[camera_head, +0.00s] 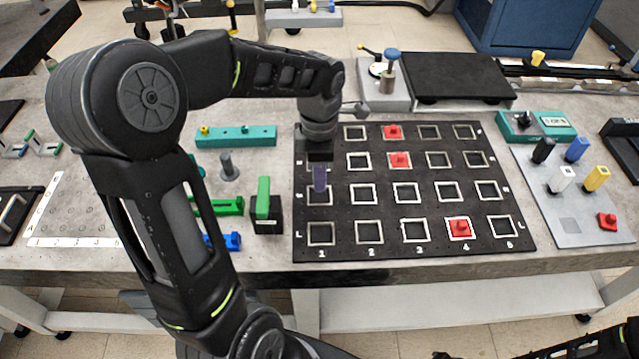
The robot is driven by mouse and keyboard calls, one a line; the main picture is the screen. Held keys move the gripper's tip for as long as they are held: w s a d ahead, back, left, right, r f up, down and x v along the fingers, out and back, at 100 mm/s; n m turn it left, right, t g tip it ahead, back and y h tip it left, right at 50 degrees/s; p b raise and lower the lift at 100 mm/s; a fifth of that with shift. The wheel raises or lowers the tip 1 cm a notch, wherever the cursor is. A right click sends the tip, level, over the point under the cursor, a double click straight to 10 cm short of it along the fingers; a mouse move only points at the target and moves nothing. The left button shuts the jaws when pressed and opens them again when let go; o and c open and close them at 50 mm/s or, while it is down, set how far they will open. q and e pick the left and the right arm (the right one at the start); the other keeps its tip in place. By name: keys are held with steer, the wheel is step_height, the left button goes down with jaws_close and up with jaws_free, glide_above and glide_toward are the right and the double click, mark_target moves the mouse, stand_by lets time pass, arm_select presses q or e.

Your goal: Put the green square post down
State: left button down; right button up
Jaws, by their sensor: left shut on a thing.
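My left gripper (319,158) is above the left column of the black grid board (342,213). It is shut on a narrow purple post (320,179), which hangs upright below the jaws. The post's lower end is in line with a square frame in the second row from the front; I cannot tell whether it touches. A green post-like piece (263,197) shows on a black block (268,226), left of the board and apart from the gripper. I see no green post in the jaws. My right gripper is out of view.
Red pieces sit in three board frames, one at front right (459,228); many frames are empty. A grey plate (569,226) with coloured posts lies right of the board. A teal bar (236,136) and a grey peg (229,169) stand to the left. My left arm covers the left area.

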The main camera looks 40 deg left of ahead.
arm_select(q)
steer(key=shift+f, duration=1.8)
steer(key=shift+f, duration=0.2)
steer(key=c, duration=1.2)
jaws_free()
steer(key=shift+o, duration=0.2)
steer(key=shift+r, duration=0.1)
step_height(320, 180, up, 12)
steer(key=shift+r, duration=0.1)
